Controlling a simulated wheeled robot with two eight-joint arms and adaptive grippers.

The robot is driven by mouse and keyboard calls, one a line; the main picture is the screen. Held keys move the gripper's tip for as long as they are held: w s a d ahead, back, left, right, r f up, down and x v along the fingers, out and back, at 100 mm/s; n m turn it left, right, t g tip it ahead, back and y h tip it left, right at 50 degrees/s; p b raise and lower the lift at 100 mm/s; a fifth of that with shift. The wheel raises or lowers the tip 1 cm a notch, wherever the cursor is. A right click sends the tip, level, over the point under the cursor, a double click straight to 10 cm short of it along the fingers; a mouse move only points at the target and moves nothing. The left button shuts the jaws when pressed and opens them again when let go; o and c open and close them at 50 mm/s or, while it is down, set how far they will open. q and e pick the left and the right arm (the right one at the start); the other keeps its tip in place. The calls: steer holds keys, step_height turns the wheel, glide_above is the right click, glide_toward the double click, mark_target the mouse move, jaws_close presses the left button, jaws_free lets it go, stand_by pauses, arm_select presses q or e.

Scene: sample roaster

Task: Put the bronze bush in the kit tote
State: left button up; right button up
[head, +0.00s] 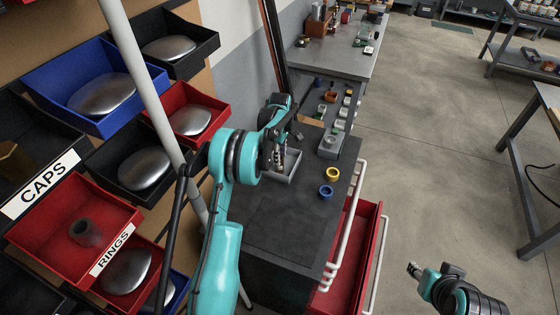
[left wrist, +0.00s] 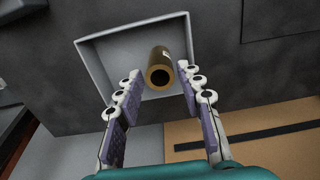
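The bronze bush (left wrist: 159,70) shows in the left wrist view as a brown-gold hollow cylinder, its open end towards the camera. It lies within the outline of a shallow grey open tray (left wrist: 100,62), which looks like the kit tote. My left gripper (left wrist: 160,76) is open, with a finger on each side of the bush and a visible gap at both sides. In the head view my left gripper (head: 279,158) is over the grey tray (head: 290,168) on the dark cabinet top, and hides the bush. My right gripper (head: 414,269) is at the lower right, away from the cabinet.
A yellow ring (head: 333,174) and a blue ring (head: 326,191) lie on the cabinet top (head: 285,220). A red drawer (head: 348,262) stands open below. Bins with labels, including a red bin (head: 50,222), line the left wall. A pale post (head: 150,90) stands before them.

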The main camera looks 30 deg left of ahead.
arm_select(q)
step_height(320, 180, up, 6)
steer(key=shift+f+p, duration=0.1)
steer(key=shift+p, duration=0.55)
steer(key=s+d+r+m+t, duration=0.2)
steer(key=s+d+r+m, duration=0.3)
steer(key=r, duration=0.3)
steer(key=s+d+r+m+t, duration=0.1)
steer(key=s+d+r+m, duration=0.25)
steer(key=s+r, duration=0.4)
steer(key=s+d+f+m+t, duration=0.1)
steer(key=s+d+m, duration=0.3)
steer(key=s, duration=0.6)
steer(key=s+d+m+t, duration=0.3)
steer(key=s+m, duration=0.3)
steer(key=s, duration=0.5)
steer(key=shift+d+f, duration=0.4)
steer(key=shift+d, duration=0.2)
steer(key=shift+s, duration=0.15)
